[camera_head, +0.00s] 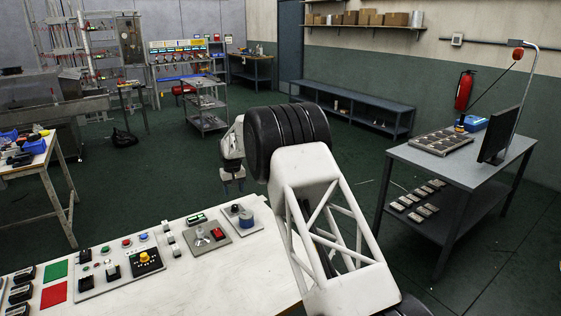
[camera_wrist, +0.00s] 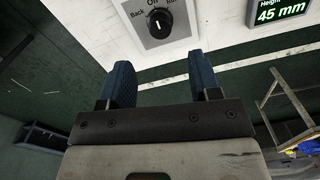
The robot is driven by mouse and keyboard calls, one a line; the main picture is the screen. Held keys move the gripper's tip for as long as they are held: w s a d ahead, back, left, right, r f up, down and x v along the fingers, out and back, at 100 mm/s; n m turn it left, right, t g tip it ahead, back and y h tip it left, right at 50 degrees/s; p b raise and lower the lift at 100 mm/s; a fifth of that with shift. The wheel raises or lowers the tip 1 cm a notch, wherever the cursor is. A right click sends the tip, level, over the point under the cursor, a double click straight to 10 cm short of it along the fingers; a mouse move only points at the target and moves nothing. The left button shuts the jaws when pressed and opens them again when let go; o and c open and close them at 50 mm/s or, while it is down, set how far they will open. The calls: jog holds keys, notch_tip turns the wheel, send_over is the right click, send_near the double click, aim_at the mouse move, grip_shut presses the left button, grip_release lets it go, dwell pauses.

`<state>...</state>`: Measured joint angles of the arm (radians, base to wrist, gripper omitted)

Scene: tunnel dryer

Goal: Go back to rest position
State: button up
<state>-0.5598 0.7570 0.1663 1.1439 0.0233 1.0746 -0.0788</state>
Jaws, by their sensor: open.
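My gripper (camera_head: 233,188) hangs above the far edge of the white control panel table (camera_head: 215,267) in the head view, with nothing visible in it. In the wrist view its two blue-padded fingers (camera_wrist: 160,85) stand apart with empty space between them. Beyond them is a black rotary knob (camera_wrist: 159,23) on a grey plate with labels such as "Back" and "On". A green display (camera_wrist: 278,11) reading "Height 45 mm" is at the upper right. The gripper appears clear of the panel.
The panel carries a yellow-based knob (camera_head: 148,259), a red switch (camera_head: 217,233) and several buttons. A grey table (camera_head: 455,162) with a monitor (camera_head: 499,134) stands right. A wooden table (camera_head: 50,165) with tools stands left. Green floor (camera_head: 160,175) lies open behind the panel.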

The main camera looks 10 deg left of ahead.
jog(key=s+d+r+m, duration=0.1)
jog(key=s+d+r, duration=0.3)
jog(key=d+r, duration=0.45)
jog(key=s+d+r+m, duration=0.1)
jog(key=s+d+r, duration=0.3)
jog(key=d+r, duration=0.45)
jog(key=s+d+r+m, duration=0.1)
jog(key=s+d+r, duration=0.45)
jog(key=d, duration=0.55)
jog(key=s+d+r+m+t, duration=0.1)
jog(key=s+d+r, duration=0.3)
jog(key=s+d, duration=0.5)
jog(key=s+d+r+t, duration=0.1)
jog(key=s+d+r, duration=0.3)
jog(key=s+d, duration=0.4)
jog(key=s+d+f+m, duration=0.1)
jog(key=s+d, duration=0.3)
jog(key=s, duration=0.7)
jog(key=s+d+f+m, duration=0.1)
jog(key=s+d+f, duration=0.2)
jog(key=s, duration=0.8)
jog(key=s+d+f+m, duration=0.1)
jog(key=s+d+f, duration=0.2)
jog(key=s+d, duration=0.4)
jog(key=s, duration=0.4)
jog(key=shift+s+d+t, duration=0.15)
jog(key=shift+t, duration=0.15)
